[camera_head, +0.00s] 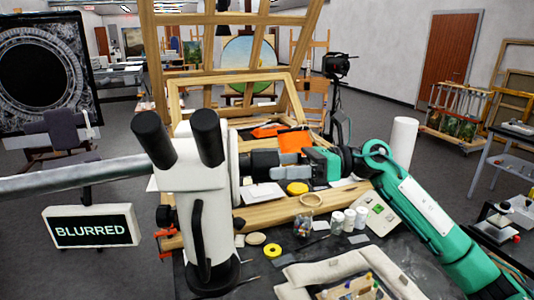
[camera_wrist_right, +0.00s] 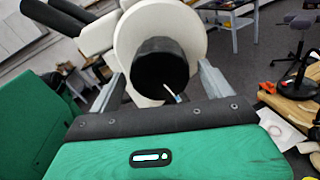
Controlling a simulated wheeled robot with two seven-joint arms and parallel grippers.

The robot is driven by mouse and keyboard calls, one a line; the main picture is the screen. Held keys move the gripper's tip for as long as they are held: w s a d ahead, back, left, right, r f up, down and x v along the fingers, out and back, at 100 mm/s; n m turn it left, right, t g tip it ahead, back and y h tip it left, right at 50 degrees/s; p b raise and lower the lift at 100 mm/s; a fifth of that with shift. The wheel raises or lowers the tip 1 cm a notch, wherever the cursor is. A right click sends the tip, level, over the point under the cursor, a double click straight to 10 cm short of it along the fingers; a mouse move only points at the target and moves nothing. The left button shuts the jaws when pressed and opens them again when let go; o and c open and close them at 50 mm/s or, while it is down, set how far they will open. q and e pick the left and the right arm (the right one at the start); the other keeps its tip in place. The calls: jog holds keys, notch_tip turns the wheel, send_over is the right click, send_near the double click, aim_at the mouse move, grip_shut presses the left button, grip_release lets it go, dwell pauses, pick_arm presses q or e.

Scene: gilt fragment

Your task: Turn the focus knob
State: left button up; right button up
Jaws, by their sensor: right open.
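A white microscope (camera_head: 190,215) with two black eyepieces stands upright over the dark table. Its black focus knob (camera_head: 263,163) sticks out to the right, and it fills the middle of the right wrist view (camera_wrist_right: 160,72). A small pale pointer shows near the knob's lower edge. My green right gripper (camera_head: 284,157) is open, facing the knob, with one grey finger on each side of it in the wrist view. Gaps show between knob and fingers. A sign (camera_head: 93,226) left of the microscope reads "BLURRED". My left gripper is out of view.
A wooden easel frame (camera_head: 165,88) rises behind the microscope. Yellow tape (camera_head: 272,251), white jars (camera_head: 349,219) and a padded cushion (camera_head: 310,272) lie on the table below my right arm. A paper roll (camera_head: 403,142) stands behind that arm.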

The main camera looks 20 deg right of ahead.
jog(key=shift+w+a+r+p, duration=0.1)
jog(key=shift+w+a+p, duration=0.1)
jog(key=shift+a, duration=0.25)
jog(key=shift+w+a+p, duration=0.1)
jog(key=shift+a+p, duration=0.05)
jog(key=shift+a, duration=0.65)
jog(key=shift+c, duration=0.6)
jog(key=c, duration=0.9)
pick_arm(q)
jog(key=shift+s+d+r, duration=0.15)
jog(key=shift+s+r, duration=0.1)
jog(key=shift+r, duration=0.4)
pick_arm(e)
jog(key=shift+o, duration=0.2)
